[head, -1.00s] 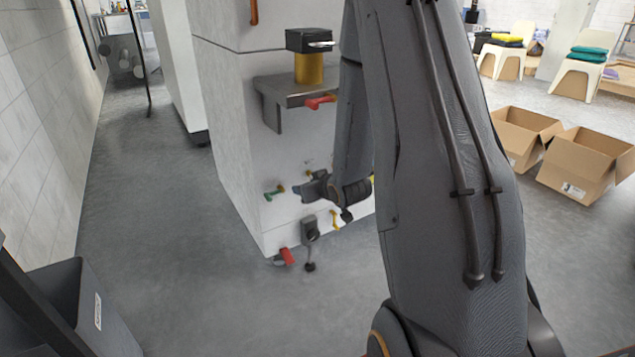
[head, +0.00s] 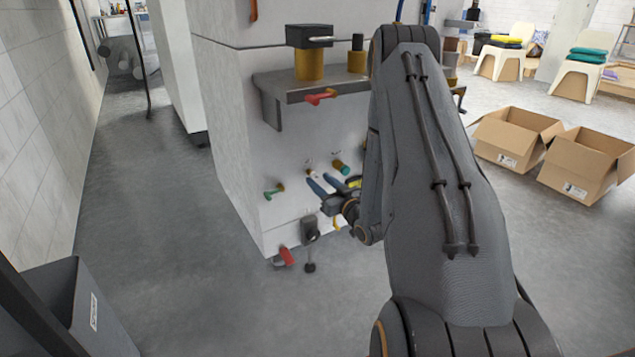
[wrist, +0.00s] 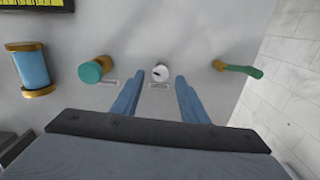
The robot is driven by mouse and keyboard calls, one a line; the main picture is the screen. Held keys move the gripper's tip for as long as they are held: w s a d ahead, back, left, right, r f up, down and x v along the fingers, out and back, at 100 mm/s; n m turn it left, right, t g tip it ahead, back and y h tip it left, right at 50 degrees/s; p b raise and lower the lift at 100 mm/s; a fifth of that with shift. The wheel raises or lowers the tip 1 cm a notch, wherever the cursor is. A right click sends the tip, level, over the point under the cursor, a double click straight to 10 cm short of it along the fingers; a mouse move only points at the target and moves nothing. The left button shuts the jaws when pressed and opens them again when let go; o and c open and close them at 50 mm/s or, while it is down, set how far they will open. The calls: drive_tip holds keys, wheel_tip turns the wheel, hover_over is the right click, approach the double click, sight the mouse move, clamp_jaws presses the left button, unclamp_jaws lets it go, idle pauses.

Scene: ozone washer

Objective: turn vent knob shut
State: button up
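A small round white knob (wrist: 160,73) with a dark mark on its face sits on the white machine panel. A teal knob on an orange base (wrist: 95,70) is left of it in the wrist view; the head view shows this knob too (head: 340,166). The labels are too small to read, so I cannot tell which is the vent knob. My gripper (wrist: 160,79) is open, its two blue fingers pointing at the panel with the white knob between their tips in the picture. I cannot tell whether they touch it. The head view shows my gripper (head: 321,178) low before the panel.
A green lever (wrist: 238,68) and a blue cylinder with orange ends (wrist: 32,68) flank the knobs. A grey shelf (head: 335,88) with a red handle (head: 321,97) juts out above. A black valve (head: 310,230) and red handle (head: 286,256) are below.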

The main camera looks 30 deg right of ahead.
sight(314, 176)
drive_tip(key=shift+w, duration=1.15)
clamp_jaws()
